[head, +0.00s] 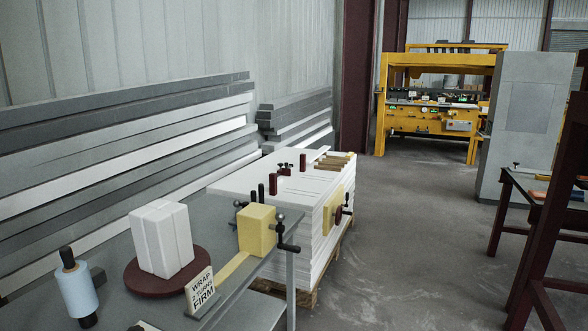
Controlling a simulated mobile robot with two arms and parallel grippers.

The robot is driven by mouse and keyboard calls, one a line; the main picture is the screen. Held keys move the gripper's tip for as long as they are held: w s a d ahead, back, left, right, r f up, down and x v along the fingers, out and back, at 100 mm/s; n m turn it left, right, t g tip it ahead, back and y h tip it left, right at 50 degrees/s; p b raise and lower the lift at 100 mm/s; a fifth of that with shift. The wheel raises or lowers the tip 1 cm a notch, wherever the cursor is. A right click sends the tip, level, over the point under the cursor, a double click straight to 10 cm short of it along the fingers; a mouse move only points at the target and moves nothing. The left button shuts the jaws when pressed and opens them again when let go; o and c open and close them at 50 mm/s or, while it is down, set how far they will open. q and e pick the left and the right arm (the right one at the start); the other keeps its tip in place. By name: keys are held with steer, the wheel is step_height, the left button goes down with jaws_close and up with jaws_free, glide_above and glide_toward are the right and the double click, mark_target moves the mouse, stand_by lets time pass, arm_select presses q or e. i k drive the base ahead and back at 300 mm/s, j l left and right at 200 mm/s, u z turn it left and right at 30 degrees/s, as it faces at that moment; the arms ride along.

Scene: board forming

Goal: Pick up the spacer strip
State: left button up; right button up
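Several narrow strips with tan ends (335,162) lie side by side at the far right of the top of a white board stack (240,181). They look like spacer strips, but they are small and I cannot tell them apart well. A pale flat strip (318,154) lies just beyond the stack's middle, partly behind dark upright posts (303,162). Neither of my grippers is in view, and nothing in the head view is held.
A grey table (200,232) in front carries white blocks on a round brown turntable (150,283), a film roll (77,290), a yellow block (256,229) and a "WRAP 2 TURNS FIRM" sign (200,292). Long boards line the left wall. Open floor (420,240) lies right; a yellow machine (430,120) stands behind.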

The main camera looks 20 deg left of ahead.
mark_target(315, 167)
steer(key=i+l+u, duration=0.15)
steer(key=i+u, duration=0.2)
steer(key=i, duration=0.15)
steer(key=i+l+u, duration=0.3)
steer(key=i, duration=0.2)
steer(key=i+l+u, duration=0.1)
steer(key=i+l, duration=0.7)
steer(key=i, duration=0.25)
steer(key=i+l+u, duration=0.1)
steer(key=i+l, duration=0.75)
steer(key=i, duration=0.15)
steer(key=i+l, duration=0.25)
steer(key=i+l+z, duration=0.35)
steer(key=i, duration=0.2)
steer(key=i+l+z, duration=0.2)
steer(key=i+z, duration=0.15)
steer(key=i, duration=0.25)
steer(key=i+z, duration=0.35)
steer(key=i, duration=0.25)
steer(key=i+l+u, duration=0.15)
steer(key=i+u, duration=0.2)
steer(key=i, duration=0.2)
steer(key=i+l+u, duration=0.35)
steer(key=i, duration=0.15)
steer(key=i+j, duration=0.05)
steer(key=j, duration=0.05)
